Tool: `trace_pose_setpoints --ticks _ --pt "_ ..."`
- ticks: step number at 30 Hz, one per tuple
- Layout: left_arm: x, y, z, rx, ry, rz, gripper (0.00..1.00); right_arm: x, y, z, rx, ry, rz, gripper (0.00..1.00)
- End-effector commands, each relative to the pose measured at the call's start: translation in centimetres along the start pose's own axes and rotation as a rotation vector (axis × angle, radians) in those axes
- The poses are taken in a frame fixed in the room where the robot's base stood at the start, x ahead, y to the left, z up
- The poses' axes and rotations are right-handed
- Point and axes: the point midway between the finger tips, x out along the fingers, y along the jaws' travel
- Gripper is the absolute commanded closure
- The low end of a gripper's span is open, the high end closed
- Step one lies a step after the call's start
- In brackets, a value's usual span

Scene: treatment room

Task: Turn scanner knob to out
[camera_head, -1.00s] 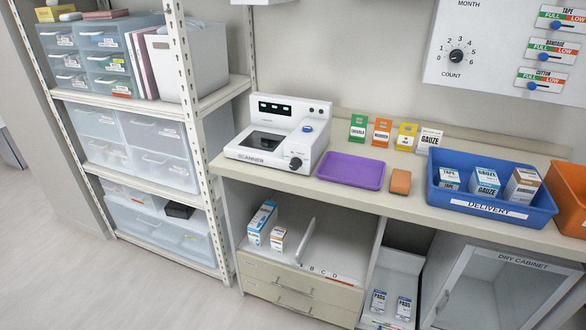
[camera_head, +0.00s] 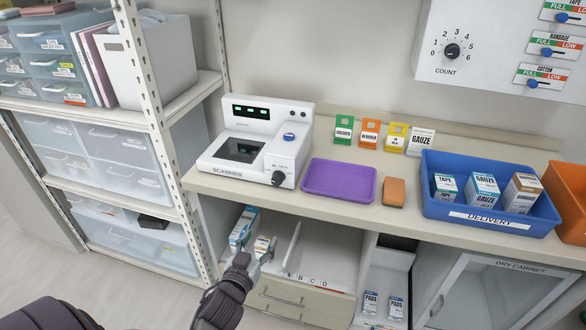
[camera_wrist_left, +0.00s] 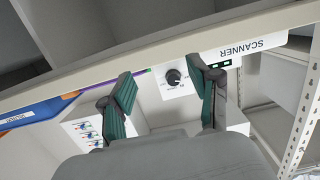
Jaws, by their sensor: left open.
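The white scanner (camera_head: 240,168) stands on the counter at the left in the head view. Its black knob (camera_head: 278,178) is on the front, low at the right corner. In the wrist view the knob (camera_wrist_left: 173,77) shows between my left gripper's fingers, ahead of them, with its pointer setting too small to read. My left gripper (camera_head: 241,261) is below and in front of the scanner, apart from the knob. Its two green-padded fingers (camera_wrist_left: 160,70) are spread and empty. My right gripper does not show.
The counter edge (camera_head: 330,208) lies between gripper height and the scanner. A purple tray (camera_head: 339,181), an orange block (camera_head: 394,192) and a blue delivery bin (camera_head: 490,208) stand to the right. A metal shelf rack (camera_head: 150,110) is close on the left. Boxes sit on the shelf below.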

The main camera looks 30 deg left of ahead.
Motion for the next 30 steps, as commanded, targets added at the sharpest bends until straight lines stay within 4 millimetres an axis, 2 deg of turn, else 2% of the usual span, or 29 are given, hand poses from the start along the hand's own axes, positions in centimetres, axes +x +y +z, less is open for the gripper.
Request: trace_pose_setpoints --ticks 1,3,6,11,24,30 --pt "0.2 -0.4 -2.8 -0.005 0.050 -0.004 0.38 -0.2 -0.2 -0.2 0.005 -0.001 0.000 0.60" --pt "0.6 -0.6 -5.2 -0.009 0.098 -0.003 0.38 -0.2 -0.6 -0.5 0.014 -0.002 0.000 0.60" --pt "0.9 -0.8 -7.1 -0.013 0.133 -0.002 0.38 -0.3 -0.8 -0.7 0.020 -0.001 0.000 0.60" --pt "2.1 -0.6 -7.8 -0.010 0.143 -0.001 0.38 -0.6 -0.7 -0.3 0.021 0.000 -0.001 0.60" --pt "11.1 -0.6 -8.9 -0.010 0.138 -0.002 0.38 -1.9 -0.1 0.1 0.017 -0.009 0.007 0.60" --pt "13.4 -0.5 -9.1 -0.010 0.138 -0.001 0.38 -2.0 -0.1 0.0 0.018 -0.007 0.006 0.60"
